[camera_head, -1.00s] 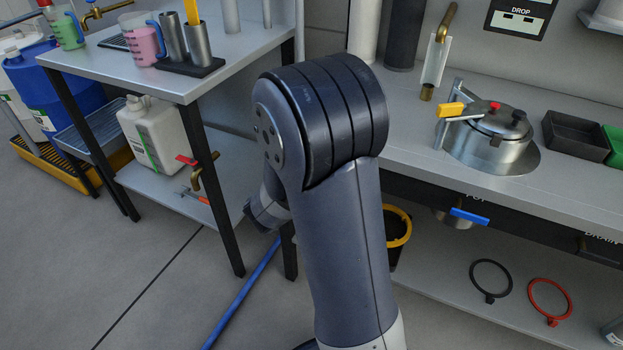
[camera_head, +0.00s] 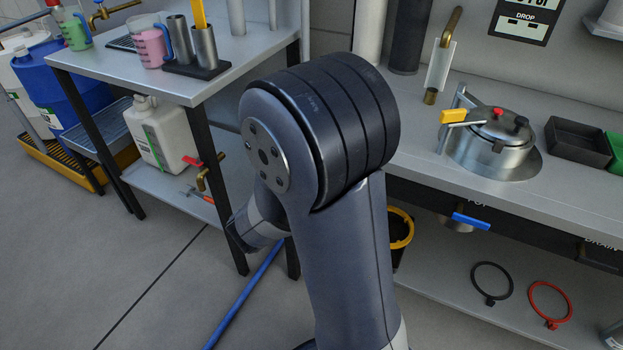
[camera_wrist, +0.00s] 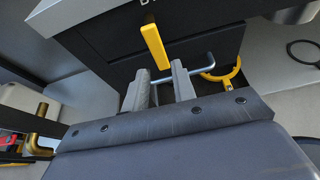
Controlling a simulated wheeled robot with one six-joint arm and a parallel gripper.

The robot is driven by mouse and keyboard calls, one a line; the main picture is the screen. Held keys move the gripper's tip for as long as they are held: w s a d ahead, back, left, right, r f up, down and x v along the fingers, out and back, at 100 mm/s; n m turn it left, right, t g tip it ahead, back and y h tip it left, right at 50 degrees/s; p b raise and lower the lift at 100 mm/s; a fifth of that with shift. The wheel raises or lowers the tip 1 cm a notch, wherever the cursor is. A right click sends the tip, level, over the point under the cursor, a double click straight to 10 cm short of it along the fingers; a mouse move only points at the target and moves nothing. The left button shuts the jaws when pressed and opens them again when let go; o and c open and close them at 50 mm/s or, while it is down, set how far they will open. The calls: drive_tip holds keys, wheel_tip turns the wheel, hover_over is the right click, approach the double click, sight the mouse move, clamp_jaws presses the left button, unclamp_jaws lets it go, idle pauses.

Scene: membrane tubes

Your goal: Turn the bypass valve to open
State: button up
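A yellow lever (camera_wrist: 154,46) shows in the wrist view on the dark front panel under the bench edge, below a label cut off after its first letters. I take it for the bypass valve's handle. It runs nearly straight up and down in that picture. My gripper (camera_wrist: 158,72) is open, with a clear gap between its two grey fingers. The lever's lower end lies just beyond the fingertips, in line with the gap; I cannot tell if they touch. In the head view my arm hides the lever and the gripper.
A bent steel bar (camera_wrist: 195,65) and a yellow-rimmed bucket (camera_wrist: 222,76) are close to the right finger. In the head view, a blue-handled valve (camera_head: 471,221) hangs under the bench right of my arm. A red-handled brass valve (camera_head: 203,177) is on the left table's lower shelf.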

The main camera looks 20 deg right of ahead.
drive_tip(key=p+v, duration=0.1)
drive_tip(key=v, duration=0.3)
drive_tip(key=shift+s+a+r, duration=0.1)
drive_tip(key=shift+a, duration=0.05)
drive_tip(key=b+x, duration=0.3)
drive_tip(key=x, duration=0.8)
drive_tip(key=shift+s+a, duration=0.1)
idle(0.4)
